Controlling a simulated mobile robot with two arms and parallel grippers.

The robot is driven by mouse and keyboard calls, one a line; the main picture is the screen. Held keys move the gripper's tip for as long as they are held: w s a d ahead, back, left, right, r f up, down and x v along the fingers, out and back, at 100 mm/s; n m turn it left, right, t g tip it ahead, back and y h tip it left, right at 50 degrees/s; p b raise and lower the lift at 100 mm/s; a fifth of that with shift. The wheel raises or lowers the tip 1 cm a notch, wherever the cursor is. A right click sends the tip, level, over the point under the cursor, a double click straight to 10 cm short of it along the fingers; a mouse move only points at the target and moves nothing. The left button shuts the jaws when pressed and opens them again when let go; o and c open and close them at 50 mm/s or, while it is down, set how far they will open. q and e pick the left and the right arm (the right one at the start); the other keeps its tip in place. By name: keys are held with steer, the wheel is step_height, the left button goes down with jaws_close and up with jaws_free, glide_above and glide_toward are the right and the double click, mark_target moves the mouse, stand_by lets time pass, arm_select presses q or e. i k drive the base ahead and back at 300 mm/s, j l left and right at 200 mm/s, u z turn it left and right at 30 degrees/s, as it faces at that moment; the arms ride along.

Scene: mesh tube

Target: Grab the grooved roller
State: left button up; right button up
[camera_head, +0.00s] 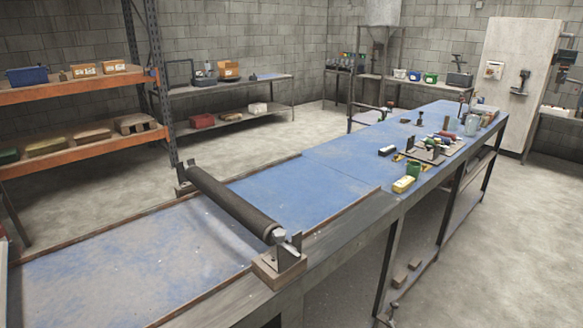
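A long dark roller (232,203) lies across the blue-topped workbench (265,193) in the head view. It runs from the far left edge of the bench to the near right edge. Each end rests in a bracket on a block; the near bracket (281,256) shows a metal shaft end, and the far bracket (184,178) is partly hidden by the roller. Any grooves on its surface are too small to make out. Neither of my grippers is in view.
The bench has raised wooden side rails. An orange shelf rack (80,92) stands at left.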

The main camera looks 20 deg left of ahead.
mark_target(259, 223)
steer(key=k+u, duration=0.1)
steer(key=u, duration=1.15)
